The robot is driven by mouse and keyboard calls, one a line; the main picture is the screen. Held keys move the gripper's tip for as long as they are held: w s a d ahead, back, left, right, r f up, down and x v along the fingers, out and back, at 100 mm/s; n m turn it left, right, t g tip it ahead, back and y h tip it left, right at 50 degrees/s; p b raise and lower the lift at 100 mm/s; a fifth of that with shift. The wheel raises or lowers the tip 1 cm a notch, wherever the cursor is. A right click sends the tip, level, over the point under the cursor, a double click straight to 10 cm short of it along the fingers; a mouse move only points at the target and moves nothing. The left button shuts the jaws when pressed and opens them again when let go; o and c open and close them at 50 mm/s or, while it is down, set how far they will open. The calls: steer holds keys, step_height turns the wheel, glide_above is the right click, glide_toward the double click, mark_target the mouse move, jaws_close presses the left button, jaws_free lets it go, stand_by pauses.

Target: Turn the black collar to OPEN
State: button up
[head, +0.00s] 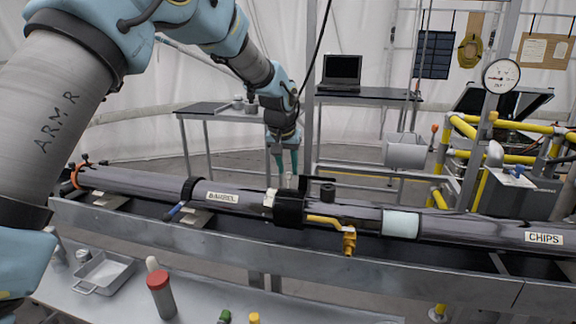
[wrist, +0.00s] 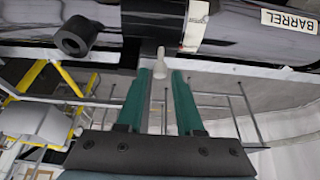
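The black collar (head: 290,210) sits around the dark pipe, in the middle of the head view. In the wrist view it (wrist: 155,20) is at the top, with a pale peg (wrist: 160,64) sticking out towards me. The peg also shows above the collar in the head view (head: 288,180). A cream patch (head: 269,197) lies at the collar's left side. I can read no OPEN mark. My gripper (head: 286,170) points down over the collar. In the wrist view its green fingers (wrist: 160,78) are apart, with the peg between or just beyond their tips; contact is not clear.
A black hollow stub (wrist: 75,36) stands right of the collar in the head view (head: 327,191). A yellow lever with a brass fitting (head: 349,243) is beside it. The pipe carries BARREL (head: 222,197) and CHIPS (head: 544,238) labels. A grey trough edge (head: 380,272) runs in front.

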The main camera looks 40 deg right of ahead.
steer(key=shift+x, duration=0.8)
steer(key=shift+c, duration=0.3)
jaws_close()
stand_by(0.6)
